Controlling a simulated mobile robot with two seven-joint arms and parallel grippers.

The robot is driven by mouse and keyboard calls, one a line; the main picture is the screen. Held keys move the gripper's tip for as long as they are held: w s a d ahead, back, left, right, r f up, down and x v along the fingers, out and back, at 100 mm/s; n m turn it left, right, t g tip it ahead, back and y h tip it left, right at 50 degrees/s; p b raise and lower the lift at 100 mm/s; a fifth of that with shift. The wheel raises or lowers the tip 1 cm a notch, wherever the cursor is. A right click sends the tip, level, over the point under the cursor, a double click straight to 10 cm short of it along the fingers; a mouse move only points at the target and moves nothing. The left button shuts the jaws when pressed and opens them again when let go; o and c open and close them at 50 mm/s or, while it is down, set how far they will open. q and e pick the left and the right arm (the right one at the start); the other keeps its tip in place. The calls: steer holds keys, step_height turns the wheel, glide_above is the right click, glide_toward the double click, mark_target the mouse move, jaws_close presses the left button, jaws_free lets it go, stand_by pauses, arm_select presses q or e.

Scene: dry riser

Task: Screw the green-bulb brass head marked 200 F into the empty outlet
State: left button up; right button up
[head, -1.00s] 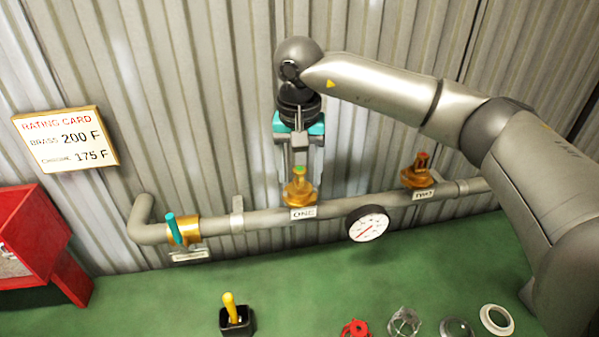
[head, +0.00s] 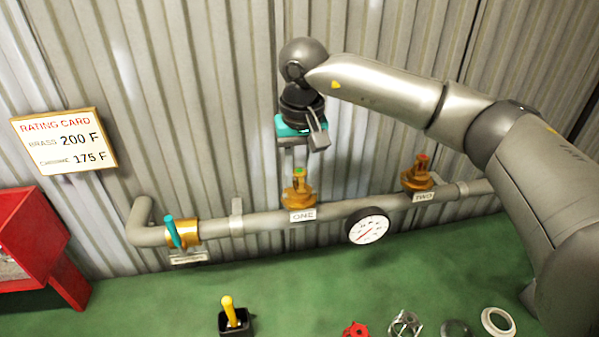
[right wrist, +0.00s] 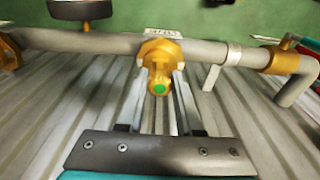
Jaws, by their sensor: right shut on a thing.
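The brass head with the green bulb (head: 299,188) sits upright at the outlet labelled ONE on the grey pipe (head: 255,222). My right gripper (head: 298,172) points down at it from above. In the right wrist view the two fingers of the gripper (right wrist: 160,78) lie on either side of the brass head (right wrist: 158,84), shut on it, with the green bulb facing the camera. The threads and any marking on the head cannot be seen. My left gripper is in neither view.
A brass head with a red bulb (head: 417,174) stands at outlet TWO. A gauge (head: 368,226) hangs between the outlets. A teal-handled valve (head: 174,232) is at left. The rating card (head: 65,141) reads brass 200 F. A yellow-handled tool (head: 229,310) and several round parts lie on the green surface.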

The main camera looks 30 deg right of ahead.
jaws_close()
steer(key=m, duration=0.3)
steer(key=shift+m+h, duration=0.3)
steer(key=shift+m, duration=1)
steer(key=shift+a+m+g+p, duration=0.1)
steer(key=shift+m+g+p, duration=0.25)
steer(key=shift+m, duration=0.65)
steer(key=m, duration=0.3)
steer(key=shift+f+m, duration=0.1)
steer(key=shift+m, duration=0.3)
